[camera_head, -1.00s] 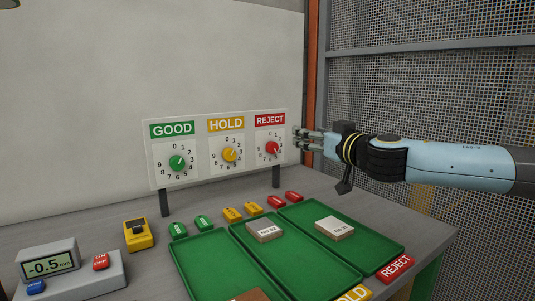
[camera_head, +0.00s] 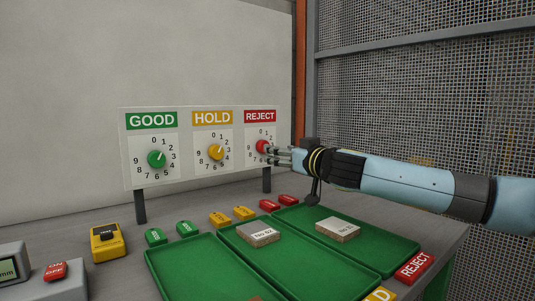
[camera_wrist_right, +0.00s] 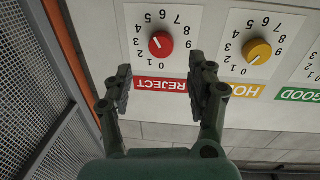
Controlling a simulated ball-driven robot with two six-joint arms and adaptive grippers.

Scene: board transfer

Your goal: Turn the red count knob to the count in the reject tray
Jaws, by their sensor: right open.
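The red count knob (camera_wrist_right: 161,43) is on the REJECT dial of the white panel (camera_head: 195,182). In the right wrist view, where the panel appears upside down, its white mark points up-left, near 4 or 5. The head view shows the knob (camera_head: 262,146) partly hidden by my right gripper (camera_head: 278,153). My right gripper is open; its two fingers (camera_wrist_right: 160,88) stand apart below the knob in the wrist view, with the knob beyond their tips. The green reject tray (camera_head: 375,258) holds one pale labelled block (camera_head: 338,229). My left gripper is out of view.
The yellow knob (camera_head: 216,152) and green knob (camera_head: 156,159) are left of the red one. The hold tray (camera_head: 290,268) holds one block (camera_head: 259,235); the good tray (camera_head: 195,262) lies left. Small coloured tags (camera_head: 268,205) lie behind the trays. A mesh wall (camera_head: 400,100) stands right.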

